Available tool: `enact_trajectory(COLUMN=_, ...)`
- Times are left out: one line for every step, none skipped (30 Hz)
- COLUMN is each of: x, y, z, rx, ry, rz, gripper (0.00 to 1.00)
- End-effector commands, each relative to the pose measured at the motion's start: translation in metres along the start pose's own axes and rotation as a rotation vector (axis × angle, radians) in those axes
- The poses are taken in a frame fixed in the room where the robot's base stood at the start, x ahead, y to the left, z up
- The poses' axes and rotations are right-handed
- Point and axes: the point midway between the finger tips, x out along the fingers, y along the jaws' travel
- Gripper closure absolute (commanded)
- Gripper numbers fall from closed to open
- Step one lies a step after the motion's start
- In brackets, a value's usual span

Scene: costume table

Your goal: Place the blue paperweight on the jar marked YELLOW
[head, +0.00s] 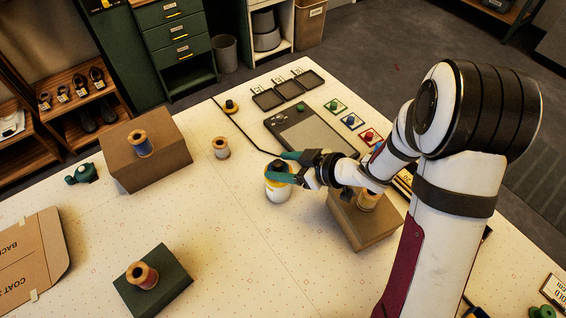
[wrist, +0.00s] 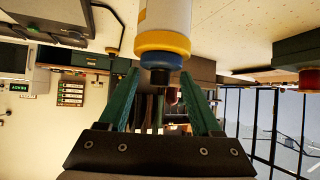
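The blue paperweight (wrist: 158,60), a blue disc with a dark knob, sits on the yellow top of a white jar (head: 277,191). The jar also shows upside down in the wrist view (wrist: 165,14); no marking on it is readable. My gripper (head: 284,167) is at the jar's top in the head view, with its teal fingers spread. In the wrist view the fingers (wrist: 161,78) stand to either side of the paperweight, with gaps between. In the head view the paperweight is mostly hidden by the fingers.
A brown box with a spool (head: 365,220) stands right of the jar, close to my arm. A small spool (head: 221,147) and a yellow paperweight (head: 231,106) stand behind. A grey board (head: 310,130) lies behind my gripper.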

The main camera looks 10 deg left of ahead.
Motion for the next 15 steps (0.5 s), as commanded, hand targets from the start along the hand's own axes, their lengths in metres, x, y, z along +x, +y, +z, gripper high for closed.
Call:
enact_trajectory(x=0.000, y=0.000, z=0.000, rx=0.000, ry=0.000, rz=0.000, gripper=0.24)
enact_trajectory(x=0.000, y=0.000, z=0.000, rx=0.000, ry=0.000, rz=0.000, gripper=0.18)
enact_trajectory(x=0.000, y=0.000, z=0.000, rx=0.000, ry=0.000, rz=0.000, gripper=0.12)
enact_trajectory(x=0.000, y=0.000, z=0.000, rx=0.000, ry=0.000, rz=0.000, gripper=0.12)
enact_trajectory(x=0.000, y=0.000, z=0.000, rx=0.000, ry=0.000, rz=0.000, gripper=0.12)
enact_trajectory(x=0.000, y=0.000, z=0.000, rx=0.000, ry=0.000, rz=0.000, gripper=0.12)
enact_trajectory(x=0.000, y=0.000, z=0.000, rx=0.000, ry=0.000, rz=0.000, gripper=0.12)
enact_trajectory(x=0.000, y=0.000, z=0.000, rx=0.000, ry=0.000, rz=0.000, gripper=0.12)
enact_trajectory(x=0.000, y=0.000, z=0.000, rx=0.000, ry=0.000, rz=0.000, gripper=0.12)
enact_trajectory(x=0.000, y=0.000, z=0.000, rx=0.000, ry=0.000, rz=0.000, gripper=0.12)
enact_trajectory(x=0.000, y=0.000, z=-0.001, rx=0.000, ry=0.000, rz=0.000, gripper=0.12)
enact_trajectory(x=-0.001, y=0.000, z=-0.002, rx=-0.001, ry=0.001, rz=0.000, gripper=0.12)
enact_trajectory(x=-0.003, y=0.000, z=-0.004, rx=-0.001, ry=0.001, rz=0.001, gripper=0.12)
enact_trajectory(x=-0.007, y=0.001, z=-0.003, rx=0.000, ry=0.001, rz=0.003, gripper=0.12)
enact_trajectory(x=-0.014, y=0.001, z=-0.004, rx=-0.001, ry=0.002, rz=0.004, gripper=0.12)
